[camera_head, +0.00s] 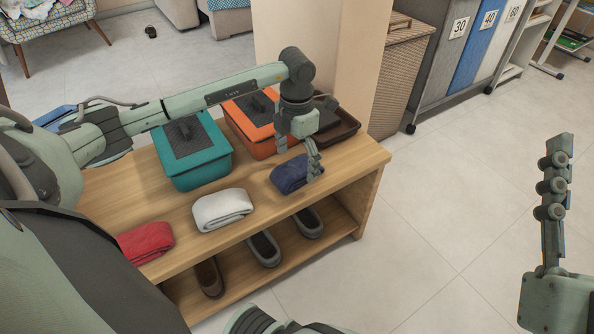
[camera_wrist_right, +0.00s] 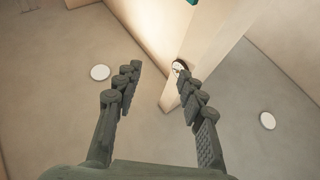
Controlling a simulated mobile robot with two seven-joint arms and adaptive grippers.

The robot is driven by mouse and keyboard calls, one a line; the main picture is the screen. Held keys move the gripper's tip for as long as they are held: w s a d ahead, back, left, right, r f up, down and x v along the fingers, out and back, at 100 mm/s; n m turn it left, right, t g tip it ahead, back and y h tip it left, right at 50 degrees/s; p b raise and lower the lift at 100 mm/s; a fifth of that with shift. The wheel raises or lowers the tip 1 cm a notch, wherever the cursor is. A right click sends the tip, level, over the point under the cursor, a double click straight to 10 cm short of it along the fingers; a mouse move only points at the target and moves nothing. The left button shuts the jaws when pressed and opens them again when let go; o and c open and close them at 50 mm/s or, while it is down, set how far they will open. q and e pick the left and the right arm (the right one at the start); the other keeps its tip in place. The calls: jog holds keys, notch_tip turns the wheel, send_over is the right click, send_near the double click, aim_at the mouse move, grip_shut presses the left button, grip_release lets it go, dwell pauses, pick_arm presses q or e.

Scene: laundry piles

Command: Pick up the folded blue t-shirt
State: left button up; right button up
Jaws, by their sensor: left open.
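The folded blue t-shirt (camera_head: 289,175) lies near the right end of the wooden bench top. My left gripper (camera_head: 298,163) points down at the shirt from above, open. One finger comes down at the shirt's right side and covers part of it; the other shows above its far side. I cannot tell whether the fingers touch the cloth. My right gripper (camera_head: 555,185) is raised at the right of the head view, away from the bench. The right wrist view shows that gripper (camera_wrist_right: 158,80) open and empty, with walls and ceiling beyond.
A folded white shirt (camera_head: 222,209) and red shirt (camera_head: 146,242) lie on the bench (camera_head: 180,215). Behind stand a teal box (camera_head: 205,170), an orange box (camera_head: 247,138) and a dark brown tray (camera_head: 345,129). Shoes (camera_head: 264,249) sit on the lower shelf. Floor at right is clear.

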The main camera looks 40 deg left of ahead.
pick_arm(q)
notch_tip(320, 180, down, 2)
jog(key=shift+f, duration=0.15)
jog(key=c, duration=1.3)
